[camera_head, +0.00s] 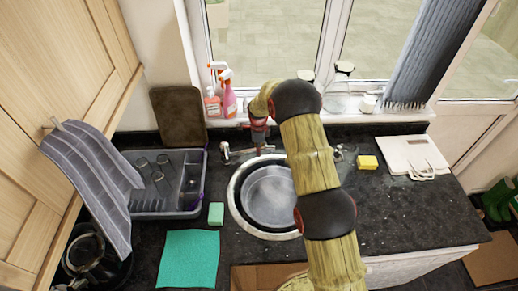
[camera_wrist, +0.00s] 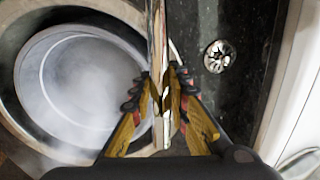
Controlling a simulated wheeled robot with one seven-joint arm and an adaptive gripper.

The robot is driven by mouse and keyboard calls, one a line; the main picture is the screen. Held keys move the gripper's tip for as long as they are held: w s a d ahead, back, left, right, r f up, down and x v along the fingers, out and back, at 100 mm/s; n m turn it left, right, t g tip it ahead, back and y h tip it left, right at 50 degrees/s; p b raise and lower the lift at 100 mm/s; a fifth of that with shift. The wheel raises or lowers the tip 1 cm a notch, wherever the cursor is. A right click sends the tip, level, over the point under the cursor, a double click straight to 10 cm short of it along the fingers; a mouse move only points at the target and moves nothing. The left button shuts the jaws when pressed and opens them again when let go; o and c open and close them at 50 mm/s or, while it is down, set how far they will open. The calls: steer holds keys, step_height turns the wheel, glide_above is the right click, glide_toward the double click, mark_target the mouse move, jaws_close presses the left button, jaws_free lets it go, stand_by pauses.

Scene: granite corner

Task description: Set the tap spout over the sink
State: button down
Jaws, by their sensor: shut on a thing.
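The round metal sink (camera_wrist: 75,85) fills the left of the wrist view, and a basin sits inside it. It also shows in the head view (camera_head: 237,205), partly behind my arm. The tap spout (camera_wrist: 158,30) is a thin metal bar running down the wrist view, beside the sink's right rim. My gripper (camera_wrist: 164,90) is shut on the spout, with a fingertip on each side of it. In the head view my gripper (camera_head: 259,133) points down at the back of the sink, and my arm hides most of the tap there. A tap handle (camera_head: 225,152) shows left of it.
A grey dish rack (camera_head: 140,205) stands left of the sink, with a green sponge (camera_head: 216,213) and teal cloth (camera_head: 188,258) nearby. Spray bottles (camera_head: 228,100) and glass jars (camera_head: 338,95) stand on the windowsill behind. A yellow sponge (camera_head: 367,162) and white board (camera_head: 412,155) lie right.

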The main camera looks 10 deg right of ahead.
steer(key=s+a+m+b, duration=0.5)
steer(key=s+m, duration=0.1)
steer(key=s, duration=0.1)
stand_by(0.3)
stand_by(0.3)
steer(key=c, duration=1.7)
jaws_free()
steer(key=shift+c, duration=0.2)
steer(key=shift+o, duration=0.3)
step_height(320, 180, up, 12)
steer(key=shift+s+a, duration=0.35)
steer(key=shift+a, duration=0.1)
